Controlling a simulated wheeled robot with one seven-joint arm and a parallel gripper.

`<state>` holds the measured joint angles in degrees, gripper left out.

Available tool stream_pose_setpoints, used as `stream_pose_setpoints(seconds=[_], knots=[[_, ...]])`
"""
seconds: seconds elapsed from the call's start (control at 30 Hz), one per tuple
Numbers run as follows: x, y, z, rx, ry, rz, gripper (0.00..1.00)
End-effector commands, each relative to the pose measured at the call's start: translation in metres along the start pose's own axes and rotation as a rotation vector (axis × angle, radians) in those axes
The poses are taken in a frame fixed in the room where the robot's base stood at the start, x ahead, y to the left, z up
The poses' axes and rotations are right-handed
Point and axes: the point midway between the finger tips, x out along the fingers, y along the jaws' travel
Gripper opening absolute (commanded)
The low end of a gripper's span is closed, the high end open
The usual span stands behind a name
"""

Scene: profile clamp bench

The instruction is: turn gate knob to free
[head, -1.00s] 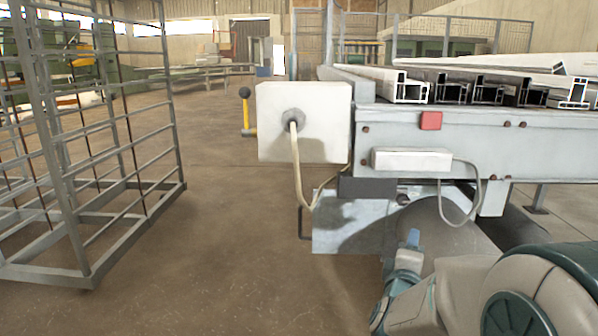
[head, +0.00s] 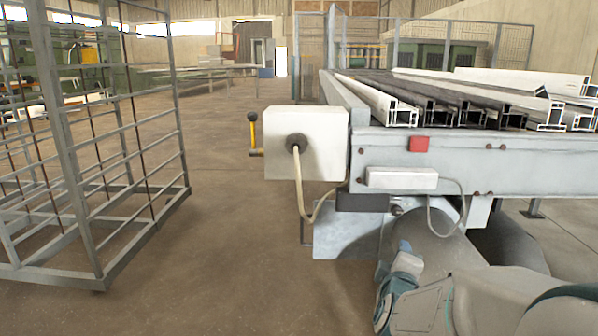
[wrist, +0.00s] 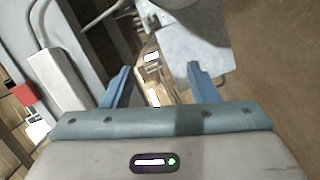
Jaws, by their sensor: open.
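No part is clearly marked as the gate knob. A yellow lever with a black ball end (head: 253,134) stands upright at the left side of a white box (head: 325,165) on the bench end; I cannot tell if it is the knob. My gripper (head: 405,250) is low in front of the bench end, below and right of the box, apart from the lever. In the wrist view its two blue fingers (wrist: 160,83) are spread, with nothing held between them. The lever is not identifiable in the wrist view.
The bench (head: 460,155) carries several pale and dark profiles (head: 385,103). A red square (head: 419,144) and a white strip box (head: 402,178) with a cable are on its end face. A wire cage (head: 90,150) stands at left. The floor (head: 215,240) between is clear.

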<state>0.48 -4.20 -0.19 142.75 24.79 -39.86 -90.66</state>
Motion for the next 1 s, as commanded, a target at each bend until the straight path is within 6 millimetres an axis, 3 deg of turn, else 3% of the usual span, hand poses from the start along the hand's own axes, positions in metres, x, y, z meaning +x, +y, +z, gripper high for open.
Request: stream_pose_setpoints(seconds=[0.03, 0.27, 0.5, 0.77, 1.0], knots=[[-0.007, 0.017, -0.009, 0.036, 0.012, -0.029, 0.54], [-0.041, 0.048, -0.039, 0.26, 0.041, -0.249, 0.54], [-0.088, 0.079, -0.061, 0.479, -0.022, -0.488, 0.54], [-0.15, 0.118, -0.071, 0.677, -0.203, -0.71, 0.54], [-0.213, 0.161, -0.068, 0.826, -0.462, -0.844, 0.54]])
